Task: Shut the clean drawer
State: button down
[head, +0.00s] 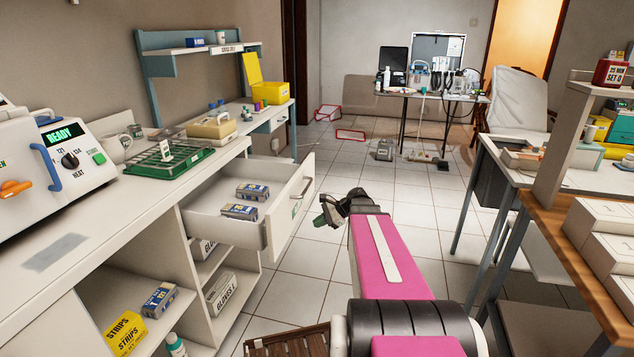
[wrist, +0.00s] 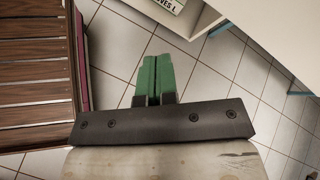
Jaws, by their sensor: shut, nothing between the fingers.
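Open shelves under the drawer hold glove boxes (head: 221,294). A green rack (head: 169,160) and a white READY machine (head: 58,150) stand on the counter. A brown slatted surface (wrist: 36,75) is left of my gripper.

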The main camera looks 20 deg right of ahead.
aim_at(249, 171)
jog(key=w+d+r+m+t+y, duration=0.3)
jog(key=d+r+m, duration=0.15)
jog(key=d, duration=0.25)
jog(key=w+d+r+m+t+y, duration=0.2)
jog(key=w+d+r+m+t, duration=0.15)
jog(key=d+r, duration=0.35)
jog(key=f+x, duration=0.1)
jog(key=x, duration=1.2)
jog(key=shift+m, duration=0.3)
jog(key=shift+w+g, duration=0.1)
jog(key=shift+g, duration=0.15)
jog(key=x, duration=2.9)
jog(key=shift+a+r, duration=0.2)
jog(key=shift+a, duration=0.05)
jog(key=shift+w+a, duration=0.1)
jog(key=shift+w, duration=0.05)
